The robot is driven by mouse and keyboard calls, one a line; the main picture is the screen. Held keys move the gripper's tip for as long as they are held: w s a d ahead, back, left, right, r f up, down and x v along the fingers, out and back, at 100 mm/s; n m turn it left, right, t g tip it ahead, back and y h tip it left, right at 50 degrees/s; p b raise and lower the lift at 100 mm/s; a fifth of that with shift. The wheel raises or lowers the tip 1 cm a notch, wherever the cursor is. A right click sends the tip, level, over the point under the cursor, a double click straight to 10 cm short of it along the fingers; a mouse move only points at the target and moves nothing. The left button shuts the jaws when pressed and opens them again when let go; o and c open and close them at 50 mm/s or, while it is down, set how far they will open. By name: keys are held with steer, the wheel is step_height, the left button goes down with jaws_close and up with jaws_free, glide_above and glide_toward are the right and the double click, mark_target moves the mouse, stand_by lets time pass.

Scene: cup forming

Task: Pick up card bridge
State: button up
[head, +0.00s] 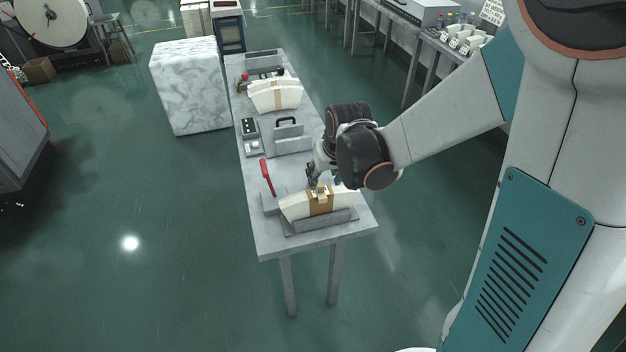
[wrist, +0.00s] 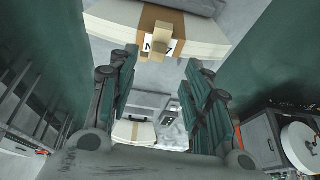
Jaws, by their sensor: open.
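A cream, curved stack of card with a brown band (head: 319,206), which I take to be the card bridge, rests on a grey base at the near end of the table. In the wrist view the stack (wrist: 105,25) crosses the top, with a tan block on its band (wrist: 183,28) and a partly hidden dark-lettered label. My gripper (head: 318,184) is just above the stack's middle. In the wrist view its two fingers (wrist: 160,68) are open and apart, with the tan block just beyond the gap between their tips. I cannot tell whether they touch it.
The grey table (head: 268,236) also holds a red-handled device (head: 267,177) left of the stack, a grey block with a black handle (head: 289,133), and a second banded stack (head: 275,96) farther back. A marbled block (head: 189,88) stands left of the table.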

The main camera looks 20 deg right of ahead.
mark_target(321, 185)
steer(key=shift+b+x, duration=1.15)
steer(key=shift+x, duration=2.2)
steer(key=shift+w+d, duration=0.1)
steer(key=c, duration=0.9)
steer(key=shift+r, duration=0.15)
steer(key=shift+c, duration=0.2)
